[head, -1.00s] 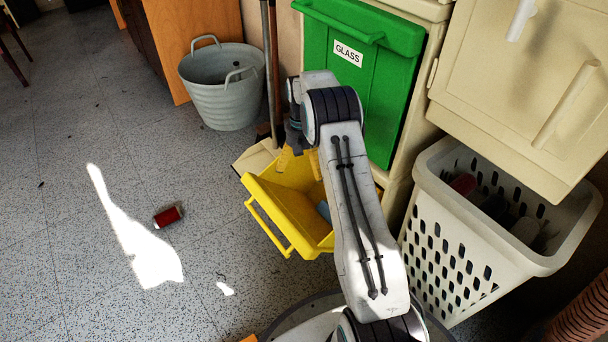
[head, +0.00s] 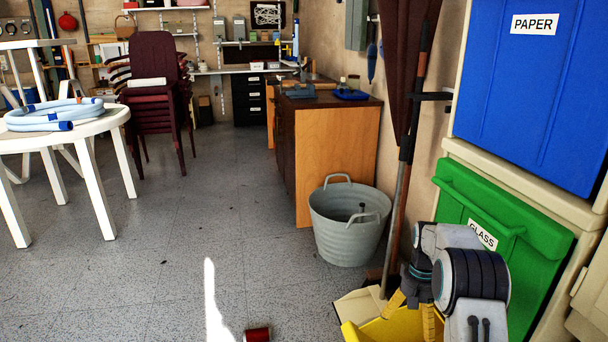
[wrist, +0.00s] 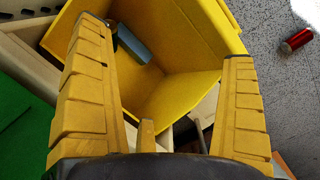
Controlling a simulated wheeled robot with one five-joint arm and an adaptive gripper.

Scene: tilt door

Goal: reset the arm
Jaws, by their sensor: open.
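My gripper (head: 413,312) is at the lower right of the head view, with yellow fingers pointing down. In the wrist view my gripper (wrist: 172,85) has its two fingers wide apart with nothing between them. It is above the opened yellow tilt bin (wrist: 175,100). A blue-grey item (wrist: 133,46) with a dark end lies inside that bin. Only part of the yellow bin (head: 385,328) shows at the bottom of the head view. The green door marked GLASS (head: 500,225) is closed, behind my arm. The blue door marked PAPER (head: 545,90) above it is closed.
A red can (head: 258,334) lies on the floor, also in the wrist view (wrist: 296,41). A grey tub (head: 345,232) and a broom handle (head: 398,205) stand left of the bins. A white table (head: 70,130) is far left. The middle floor is clear.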

